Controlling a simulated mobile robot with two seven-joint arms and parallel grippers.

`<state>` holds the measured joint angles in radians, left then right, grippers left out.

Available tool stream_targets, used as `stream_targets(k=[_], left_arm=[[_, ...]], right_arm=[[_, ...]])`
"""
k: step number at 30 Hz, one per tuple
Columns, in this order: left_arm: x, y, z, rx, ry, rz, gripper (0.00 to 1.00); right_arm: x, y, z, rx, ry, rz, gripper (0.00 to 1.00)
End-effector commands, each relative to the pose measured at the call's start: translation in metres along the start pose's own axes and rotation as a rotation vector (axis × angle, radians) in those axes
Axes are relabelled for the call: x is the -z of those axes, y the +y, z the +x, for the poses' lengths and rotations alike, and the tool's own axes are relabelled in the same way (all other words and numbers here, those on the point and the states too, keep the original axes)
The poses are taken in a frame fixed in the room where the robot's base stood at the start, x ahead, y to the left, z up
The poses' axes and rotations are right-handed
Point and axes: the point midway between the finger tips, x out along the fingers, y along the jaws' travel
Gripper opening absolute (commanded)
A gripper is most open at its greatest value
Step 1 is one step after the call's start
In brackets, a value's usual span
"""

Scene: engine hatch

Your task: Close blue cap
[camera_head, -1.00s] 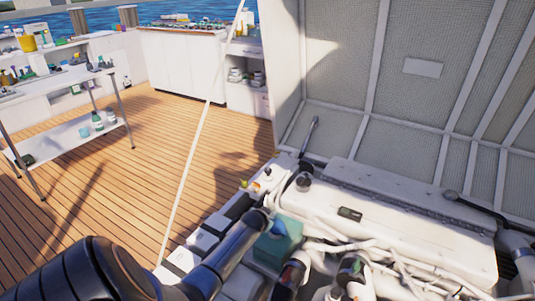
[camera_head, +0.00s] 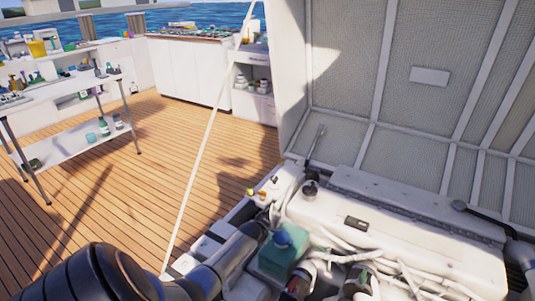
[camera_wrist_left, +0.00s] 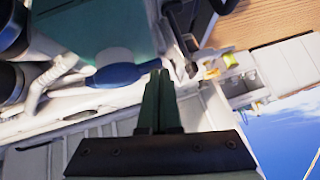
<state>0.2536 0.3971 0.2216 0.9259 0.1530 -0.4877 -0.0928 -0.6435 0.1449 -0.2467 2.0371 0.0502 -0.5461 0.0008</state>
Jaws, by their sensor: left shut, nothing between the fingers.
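The teal tank (camera_head: 281,263) stands at the near left of the engine. Its blue cap (camera_head: 283,240) sits on top. In the left wrist view the blue cap (camera_wrist_left: 122,75) lies just left of my fingertips, beside the teal tank wall (camera_wrist_left: 85,22) and a pale neck. I cannot tell whether the cap is fully seated. My left gripper (camera_wrist_left: 160,80) is shut and empty, its tips close beside the cap; contact is unclear. In the head view my left arm ends just left of the tank, and the fingers are hard to make out. My right gripper is not in view.
The white engine block (camera_head: 410,225) with hoses and pipes lies right of the tank. The raised hatch (camera_head: 400,110) stands behind it. Wooden deck (camera_head: 140,200) is open to the left, with a shelf table (camera_head: 75,140) beyond. A pale pole (camera_head: 205,150) crosses the view.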

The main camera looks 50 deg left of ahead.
Motion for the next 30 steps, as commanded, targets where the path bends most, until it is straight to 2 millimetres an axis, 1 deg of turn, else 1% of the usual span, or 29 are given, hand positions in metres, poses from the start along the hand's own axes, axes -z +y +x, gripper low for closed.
stream_targets(k=[10,19,23,26,30], left_arm=[[-0.001,0.001,0.000,0.000,-0.003,0.000,0.00],[-0.002,0.016,0.000,-0.003,-0.005,0.000,0.00],[-0.004,0.020,0.001,-0.005,-0.007,-0.001,0.00],[0.001,0.018,-0.003,-0.006,-0.008,-0.001,0.00],[0.014,0.013,-0.014,-0.003,-0.004,0.000,0.00]], right_arm=[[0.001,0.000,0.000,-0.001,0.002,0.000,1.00],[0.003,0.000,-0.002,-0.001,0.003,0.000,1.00],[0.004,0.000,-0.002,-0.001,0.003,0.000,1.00],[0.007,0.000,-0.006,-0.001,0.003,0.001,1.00],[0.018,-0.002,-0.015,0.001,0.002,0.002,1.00]])
